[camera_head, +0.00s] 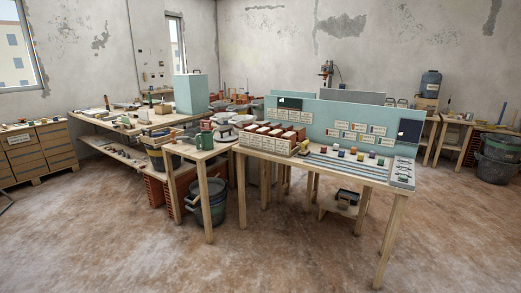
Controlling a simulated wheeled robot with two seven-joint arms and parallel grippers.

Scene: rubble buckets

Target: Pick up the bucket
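A dark grey-green bucket (209,201) stands on the floor under a small wooden table, partly behind one table leg. More dark buckets (496,158) stand at the far right by the wall, seemingly stacked or close together. A smaller dark bucket (157,156) with a yellowish band shows at the left bench, partly hidden. The frame does not show which bucket is meant. Neither of my grippers is in view.
A workbench with a teal panel (335,117) stands in the middle right, its legs (391,243) reaching the floor. A small table (200,152) joins it at the left. The front floor (120,245) is clear.

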